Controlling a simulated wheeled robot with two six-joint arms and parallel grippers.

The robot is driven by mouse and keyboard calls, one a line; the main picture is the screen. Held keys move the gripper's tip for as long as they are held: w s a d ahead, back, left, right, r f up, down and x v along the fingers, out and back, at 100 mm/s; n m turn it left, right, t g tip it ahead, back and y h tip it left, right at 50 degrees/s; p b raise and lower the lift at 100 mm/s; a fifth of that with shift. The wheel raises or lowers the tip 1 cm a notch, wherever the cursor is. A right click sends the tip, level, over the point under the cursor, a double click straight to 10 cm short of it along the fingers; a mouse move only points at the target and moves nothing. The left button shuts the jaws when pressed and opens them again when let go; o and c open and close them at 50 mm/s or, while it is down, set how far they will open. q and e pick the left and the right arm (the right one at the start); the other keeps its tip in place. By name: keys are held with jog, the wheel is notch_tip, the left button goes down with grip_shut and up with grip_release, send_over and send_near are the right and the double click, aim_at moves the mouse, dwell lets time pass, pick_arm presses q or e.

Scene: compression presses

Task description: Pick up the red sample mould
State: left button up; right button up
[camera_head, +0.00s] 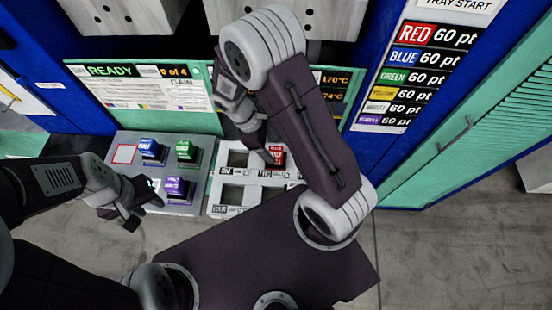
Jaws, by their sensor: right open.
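The red sample mould (277,155) is a small red block with a label, in the upper right part of the white slotted holder (214,210). My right gripper (264,148) reaches down from above and is open, its fingertips close to the mould's left side. The fingers partly overlap the mould's surroundings, and I cannot tell whether they touch it. My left gripper (143,213) hangs low beside the grey tray's lower left edge, near the purple mould (178,188). Its fingertips are dark and small, and their gap is unclear. I see nothing held in it.
The grey tray (204,176) holds a blue mould (150,148), a green mould (185,150) and the purple one. Its red-outlined square (124,154) is empty. Behind stand a READY display (110,71) and a colour-coded sign (405,70). My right arm hides part of the white holder.

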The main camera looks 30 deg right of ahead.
aim_at(274, 152)
jog(key=x, duration=0.4)
jog(key=shift+s, duration=0.2)
jog(key=shift+w+d+f, duration=0.1)
jog(key=shift+w+f, duration=0.05)
jog(key=shift+f, duration=0.1)
jog(key=shift+r, duration=0.1)
grip_shut()
notch_tip(274, 152, up, 10)
jog(key=shift+r+p, duration=0.1)
jog(key=shift+p, duration=0.25)
